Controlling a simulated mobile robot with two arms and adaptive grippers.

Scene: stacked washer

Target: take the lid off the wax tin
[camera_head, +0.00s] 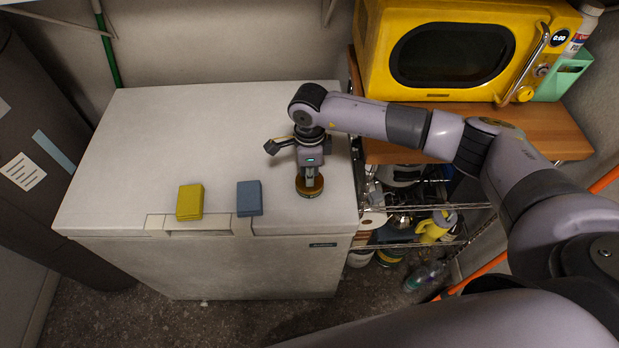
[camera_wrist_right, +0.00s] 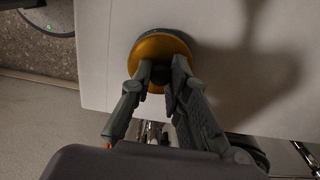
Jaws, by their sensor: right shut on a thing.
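The wax tin's round golden-brown lid (camera_head: 302,191) is near the right front of the white chest top. In the right wrist view the lid (camera_wrist_right: 165,46) shows as an amber disc with a small dark knob at its middle. My right gripper (camera_head: 311,181) points down over it, its fingers shut on the lid at the knob. In the wrist view the fingertips (camera_wrist_right: 161,75) are on either side of the knob. A dark edge shows beside the lid there; the tin body is mostly hidden, and I cannot tell if lid and tin are apart. My left gripper is not in view.
A yellow block (camera_head: 190,202) and a blue-grey block (camera_head: 249,198) lie near the front edge of the white chest (camera_head: 150,125). A yellow microwave (camera_head: 455,50) stands on a wooden top (camera_head: 545,130) at right, above cluttered wire shelves. The chest's back left is clear.

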